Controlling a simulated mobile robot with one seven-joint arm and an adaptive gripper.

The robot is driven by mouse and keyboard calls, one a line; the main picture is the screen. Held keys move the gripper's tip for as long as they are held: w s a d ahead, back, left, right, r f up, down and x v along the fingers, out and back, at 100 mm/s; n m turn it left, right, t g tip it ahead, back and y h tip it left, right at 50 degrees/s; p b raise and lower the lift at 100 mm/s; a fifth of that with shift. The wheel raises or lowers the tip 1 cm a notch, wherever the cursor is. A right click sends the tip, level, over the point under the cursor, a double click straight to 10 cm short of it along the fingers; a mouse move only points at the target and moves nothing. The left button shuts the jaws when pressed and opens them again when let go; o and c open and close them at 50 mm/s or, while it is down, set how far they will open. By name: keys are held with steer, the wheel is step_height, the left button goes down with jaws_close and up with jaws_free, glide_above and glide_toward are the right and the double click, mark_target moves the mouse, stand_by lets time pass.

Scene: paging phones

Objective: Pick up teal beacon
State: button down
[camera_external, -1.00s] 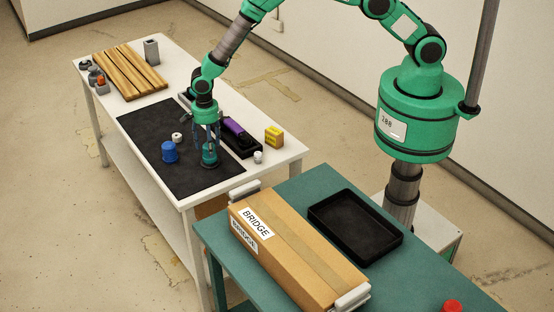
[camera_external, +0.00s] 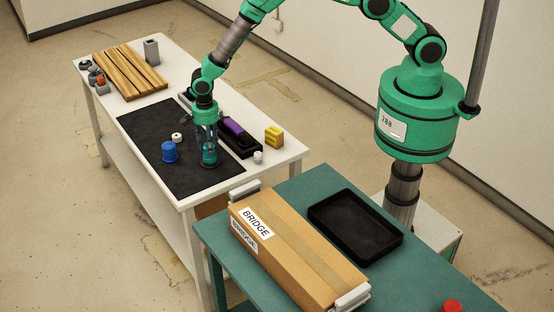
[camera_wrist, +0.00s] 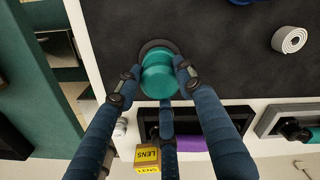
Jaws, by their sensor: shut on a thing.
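The teal beacon (camera_wrist: 160,75) stands on the black mat (camera_external: 147,123) on the white table, with a dark round base around its foot. It also shows low between my fingers in the external view (camera_external: 209,158). My gripper (camera_wrist: 157,82) points down over it, with its dark blue fingers shut on the beacon's sides. A third finger reaches up from below it in the wrist view. The beacon looks upright, and I cannot tell whether its base is clear of the mat.
A blue beacon (camera_external: 169,152) and a white roll (camera_external: 177,137) are on the mat to the left. A black tray with a purple item (camera_external: 233,127) and a yellow LENS box (camera_external: 274,137) are to the right. Nearer are a BRIDGE carton (camera_external: 290,250) and an empty black tray (camera_external: 356,224) on a green table.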

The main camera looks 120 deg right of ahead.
steer(key=shift+r, duration=0.2)
steer(key=shift+r+b, duration=0.35)
steer(key=shift+r, duration=4.5)
